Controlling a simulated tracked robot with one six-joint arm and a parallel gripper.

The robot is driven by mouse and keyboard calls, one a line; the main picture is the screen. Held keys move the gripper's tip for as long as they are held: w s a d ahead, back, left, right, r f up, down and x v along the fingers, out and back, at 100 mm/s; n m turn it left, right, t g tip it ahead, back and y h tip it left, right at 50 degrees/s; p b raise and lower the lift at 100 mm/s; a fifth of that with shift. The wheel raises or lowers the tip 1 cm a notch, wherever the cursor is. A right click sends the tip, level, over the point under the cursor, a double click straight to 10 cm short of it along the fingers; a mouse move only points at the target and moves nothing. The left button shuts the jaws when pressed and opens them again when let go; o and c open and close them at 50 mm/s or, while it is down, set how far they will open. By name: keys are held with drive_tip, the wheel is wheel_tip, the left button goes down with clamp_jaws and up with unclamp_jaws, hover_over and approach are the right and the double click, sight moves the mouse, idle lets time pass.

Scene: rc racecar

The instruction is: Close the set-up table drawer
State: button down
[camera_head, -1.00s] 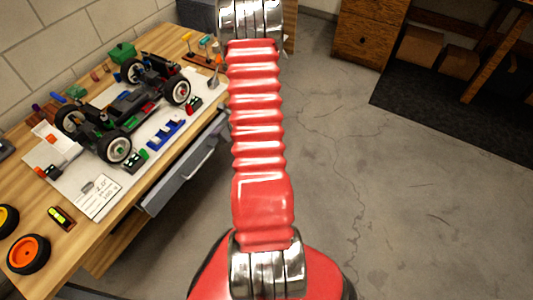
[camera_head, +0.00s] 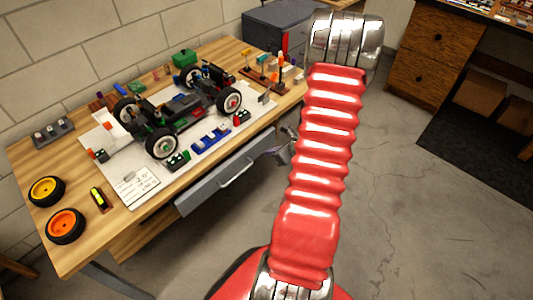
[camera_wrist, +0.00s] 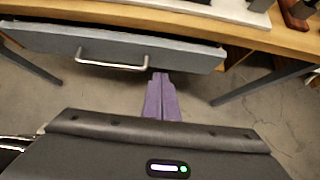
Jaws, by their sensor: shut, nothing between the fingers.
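The set-up table (camera_head: 75,245) is on the left of the head view. Its grey drawer (camera_head: 190,203) stands out from under the tabletop, partly open, with a silver handle (camera_head: 238,174). In the wrist view the drawer front (camera_wrist: 50,41) spans the upper left, its handle (camera_wrist: 112,65) facing me, with a dark strip of open inside above it. My gripper (camera_wrist: 161,74) has purple fingers, shut and empty. The tips are right of the handle, at the lower edge of the drawer front; I cannot tell if they touch. In the head view the gripper (camera_head: 270,152) is partly hidden by my arm.
A grey cabinet (camera_head: 280,28) stands behind the table. A wooden drawer unit (camera_head: 430,65) is at the back right. The concrete floor (camera_head: 400,220) is clear on the right.

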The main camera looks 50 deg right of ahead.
drive_tip(key=v, duration=0.5)
drive_tip(key=shift+s+r, duration=0.1)
drive_tip(key=shift+s, duration=0.05)
drive_tip(key=c, duration=2.5)
unclamp_jaws()
